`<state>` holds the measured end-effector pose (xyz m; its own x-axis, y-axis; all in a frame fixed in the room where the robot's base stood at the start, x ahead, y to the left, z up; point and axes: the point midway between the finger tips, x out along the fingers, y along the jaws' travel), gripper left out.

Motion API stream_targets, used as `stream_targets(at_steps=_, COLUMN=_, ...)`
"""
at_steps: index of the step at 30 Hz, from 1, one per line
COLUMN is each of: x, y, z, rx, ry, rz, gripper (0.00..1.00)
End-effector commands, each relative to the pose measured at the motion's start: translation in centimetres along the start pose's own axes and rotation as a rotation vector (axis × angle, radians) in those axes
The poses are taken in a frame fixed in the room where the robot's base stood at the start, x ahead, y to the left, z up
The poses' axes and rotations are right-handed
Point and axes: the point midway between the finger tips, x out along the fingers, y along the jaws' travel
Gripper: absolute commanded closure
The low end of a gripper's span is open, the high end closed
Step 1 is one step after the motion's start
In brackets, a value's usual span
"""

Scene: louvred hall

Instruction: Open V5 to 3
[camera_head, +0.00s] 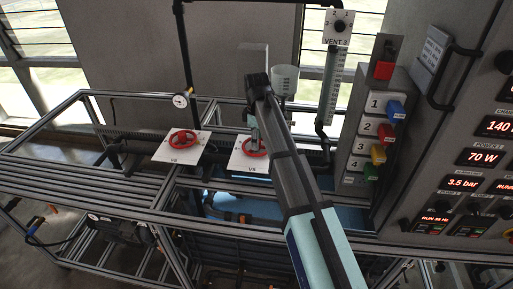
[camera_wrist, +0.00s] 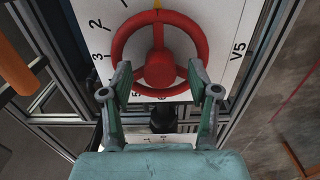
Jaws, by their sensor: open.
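The V5 valve has a red handwheel (camera_head: 247,155) on a white plate (camera_head: 236,165) in the head view, partly covered by my arm. In the wrist view the wheel (camera_wrist: 160,68) fills the upper middle, with a yellow mark at the top of its rim. The plate (camera_wrist: 224,62) there bears V5 at right, and 2 and 3 at left; other digits below are partly hidden. My gripper (camera_head: 254,138) is over the wheel. In the wrist view it (camera_wrist: 159,82) is open, its fingertips spread across the wheel's lower part; whether they touch it I cannot tell.
Another red wheel (camera_head: 183,140) on a white plate stands to the left. A gauge (camera_head: 181,100), a beaker-like vessel (camera_head: 285,80) and the VENT 3 column (camera_head: 331,85) are behind. A panel of coloured switches (camera_head: 375,130) and displays stands close on the right.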

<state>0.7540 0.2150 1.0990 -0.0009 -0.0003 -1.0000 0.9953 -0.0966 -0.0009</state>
Motion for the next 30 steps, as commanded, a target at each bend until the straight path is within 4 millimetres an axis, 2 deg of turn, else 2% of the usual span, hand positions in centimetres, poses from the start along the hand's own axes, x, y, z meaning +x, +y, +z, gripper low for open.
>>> stream_targets(at_steps=4, x=-0.1, y=0.0, z=0.0, rx=0.0, ry=0.0, rz=0.001, gripper=0.4)
stream_targets(at_steps=15, x=1.5, y=0.0, z=0.0, rx=0.0, ry=0.0, rz=0.001, gripper=0.4)
stream_targets(at_steps=23, x=1.8, y=-0.1, z=0.0, rx=0.0, ry=-0.001, rz=-0.002, gripper=0.4)
stream_targets(at_steps=24, x=1.8, y=-0.1, z=0.0, rx=0.0, ry=-0.001, rz=-0.002, gripper=0.29)
stream_targets(at_steps=29, x=1.9, y=-0.1, z=0.1, rx=0.0, ry=-0.001, rz=-0.003, gripper=0.86)
stream_targets(at_steps=30, x=1.9, y=-0.1, z=0.1, rx=0.0, ry=-0.002, rz=-0.004, gripper=1.0)
